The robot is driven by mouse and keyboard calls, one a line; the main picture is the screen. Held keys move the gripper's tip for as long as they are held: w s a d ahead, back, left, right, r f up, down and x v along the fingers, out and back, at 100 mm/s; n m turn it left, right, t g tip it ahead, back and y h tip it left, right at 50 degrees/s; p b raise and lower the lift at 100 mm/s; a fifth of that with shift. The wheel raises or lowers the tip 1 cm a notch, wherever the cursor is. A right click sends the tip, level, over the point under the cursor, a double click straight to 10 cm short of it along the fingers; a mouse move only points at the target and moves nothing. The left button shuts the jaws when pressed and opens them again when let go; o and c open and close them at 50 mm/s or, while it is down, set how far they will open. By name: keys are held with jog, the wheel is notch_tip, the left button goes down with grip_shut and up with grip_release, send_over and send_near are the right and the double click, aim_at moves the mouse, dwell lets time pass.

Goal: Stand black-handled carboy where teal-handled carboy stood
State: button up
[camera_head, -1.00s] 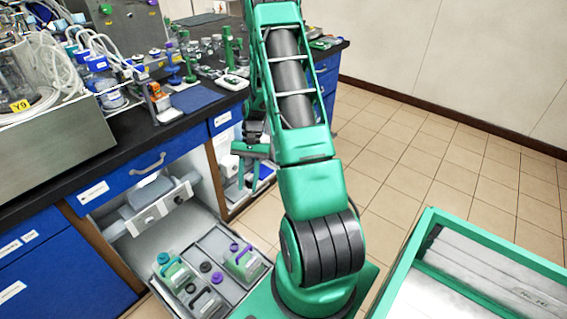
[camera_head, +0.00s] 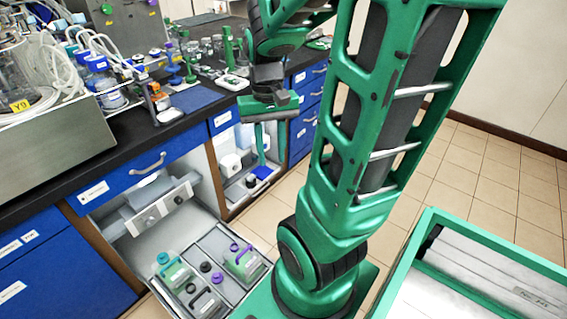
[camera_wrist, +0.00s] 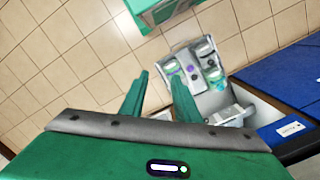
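In the head view, an open pull-out tray (camera_head: 228,233) at the lower left holds the carboys. The teal-handled carboy (camera_head: 174,272) stands at its left, with a teal cap. The black-handled carboy (camera_head: 206,303) is nearer the front, and a purple-handled carboy (camera_head: 245,265) stands to the right. My gripper (camera_head: 262,155) is above the floor beside the bench, well away from the carboys. The wrist view shows its two green fingers (camera_wrist: 160,95) apart and empty, with the tray (camera_wrist: 190,50) small and distant beyond them.
A black-topped bench (camera_head: 140,140) with blue drawers and lab equipment runs along the left. Under it, an open cabinet bay (camera_head: 232,195) holds white and blue items. A green-framed bin (camera_head: 440,225) is at the lower right. Tiled floor is clear behind.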

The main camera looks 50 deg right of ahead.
jog(key=s+a+r+n, duration=0.1)
jog(key=s+a+r, duration=0.1)
jog(key=s, duration=0.5)
jog(key=shift+s+a+t, duration=0.15)
jog(key=shift+a+t, duration=0.15)
jog(key=shift+a, duration=0.15)
